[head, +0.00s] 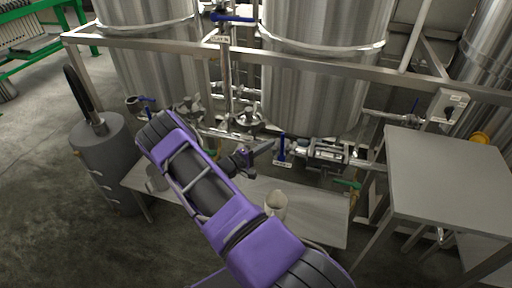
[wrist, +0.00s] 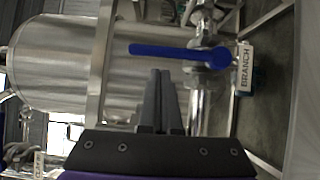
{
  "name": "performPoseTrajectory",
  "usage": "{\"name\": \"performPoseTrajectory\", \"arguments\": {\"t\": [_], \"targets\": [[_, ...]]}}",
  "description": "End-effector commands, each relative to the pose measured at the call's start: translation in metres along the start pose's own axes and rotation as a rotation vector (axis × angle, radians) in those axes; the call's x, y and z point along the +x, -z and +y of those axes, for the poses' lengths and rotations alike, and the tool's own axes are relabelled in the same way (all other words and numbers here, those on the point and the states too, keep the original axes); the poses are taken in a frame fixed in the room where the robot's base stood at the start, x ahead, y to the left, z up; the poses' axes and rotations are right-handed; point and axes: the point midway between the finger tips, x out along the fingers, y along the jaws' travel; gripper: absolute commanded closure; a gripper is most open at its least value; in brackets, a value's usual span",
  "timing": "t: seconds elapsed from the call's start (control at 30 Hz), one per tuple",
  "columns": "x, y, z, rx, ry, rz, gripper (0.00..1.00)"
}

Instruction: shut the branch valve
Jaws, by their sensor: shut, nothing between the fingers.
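The branch valve's blue lever (wrist: 175,52) lies across the middle of the wrist view, its pivot at the right end beside a white tag (wrist: 244,68) reading BRANCH. In the head view the same blue lever (head: 281,147) stands upright above its tag. It looks crosswise to the metal pipe next to it, though I cannot tell the valve's state for sure. My gripper (wrist: 160,74) is shut and empty, its fingertips just short of the lever in the picture. In the head view my gripper (head: 270,147) points at the lever from the left; contact cannot be told.
Steel tanks (head: 315,85) stand behind a metal frame rail (head: 300,68). Another blue lever (head: 232,18) is higher up. A pump (head: 322,153) sits right of the branch valve. A low bench (head: 315,212) holds a pale jug (head: 276,203). A grey table (head: 445,165) stands right.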

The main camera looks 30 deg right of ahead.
Motion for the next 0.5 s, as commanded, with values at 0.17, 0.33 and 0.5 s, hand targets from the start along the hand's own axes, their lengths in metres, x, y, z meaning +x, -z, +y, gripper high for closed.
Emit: {"name": "performPoseTrajectory", "arguments": {"t": [0.17, 0.33, 0.5], "targets": [[0.0086, -0.0089, 0.0003, 0.0, 0.0, 0.0, 1.0], [0.0096, -0.0099, 0.0, 0.001, 0.0, 0.001, 1.0], [0.0095, -0.0099, 0.0, 0.001, 0.0, 0.0, 1.0]]}}
